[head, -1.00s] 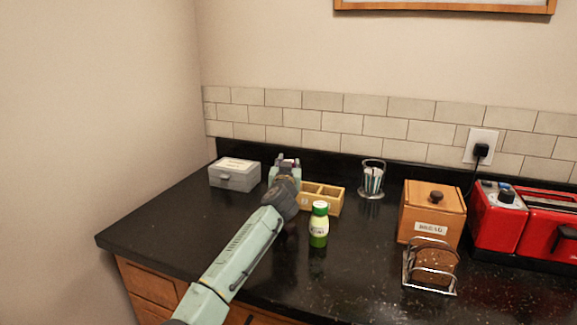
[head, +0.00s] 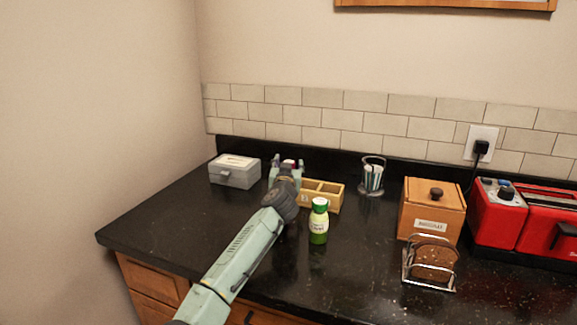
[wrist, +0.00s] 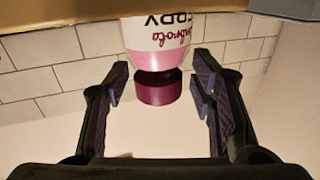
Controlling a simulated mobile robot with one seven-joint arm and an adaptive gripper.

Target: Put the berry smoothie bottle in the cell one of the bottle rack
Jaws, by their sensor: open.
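The berry smoothie bottle, white and pink with a dark red cap, shows upside down in the wrist view (wrist: 160,88). Its lower body is cut off by a wooden edge at the top of that view. In the head view only a bit of its red cap (head: 289,163) shows between the fingers. My gripper (head: 287,166) is open, with its fingers (wrist: 160,85) apart on either side of the cap and a gap at each side.
A green-capped bottle (head: 319,222) stands just in front of the rack. A grey box (head: 234,172) is at the left, a holder with sticks (head: 372,178) behind right. A bread box (head: 432,210), toast rack (head: 430,265) and red toaster (head: 520,220) fill the right. The front left counter is clear.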

